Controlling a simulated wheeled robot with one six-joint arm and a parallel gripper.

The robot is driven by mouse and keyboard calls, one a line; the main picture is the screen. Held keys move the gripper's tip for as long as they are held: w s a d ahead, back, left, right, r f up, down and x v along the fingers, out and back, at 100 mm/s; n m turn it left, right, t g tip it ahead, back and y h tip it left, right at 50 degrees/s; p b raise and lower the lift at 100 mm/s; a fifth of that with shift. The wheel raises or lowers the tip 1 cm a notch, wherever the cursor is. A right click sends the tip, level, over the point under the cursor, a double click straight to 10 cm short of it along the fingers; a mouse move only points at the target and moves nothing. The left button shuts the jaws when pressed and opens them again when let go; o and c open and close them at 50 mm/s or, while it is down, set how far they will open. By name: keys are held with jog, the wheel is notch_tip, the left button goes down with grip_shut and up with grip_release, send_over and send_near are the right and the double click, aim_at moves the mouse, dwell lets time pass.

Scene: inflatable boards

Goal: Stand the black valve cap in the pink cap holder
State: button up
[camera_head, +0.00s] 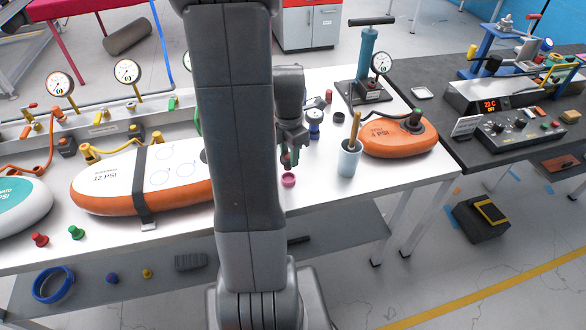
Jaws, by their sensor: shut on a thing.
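The pink cap holder (288,181) is a small round cup on the white bench, just right of my arm. My gripper (288,157) is above it and slightly behind it in the picture, pointing down. It is shut on a small dark thing at its fingertips, which looks like the black valve cap. The cap is mostly hidden by the fingers, and its tilt cannot be told. The gripper appears apart from the holder, with a small gap.
A pale blue cup (349,160) with tools stands right of the holder. An orange-and-white board (110,182), a red cap (40,240) and a green cap (76,232) lie left.

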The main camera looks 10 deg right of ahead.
jog(key=shift+f, duration=2.5)
jog(key=shift+f, duration=0.2)
jog(key=o, duration=0.9)
jog(key=shift+o, duration=0.2)
jog(key=shift+r, duration=0.15)
notch_tip(320, 180, up, 12)
jog(key=shift+r, duration=0.1)
jog(key=shift+f, duration=4.35)
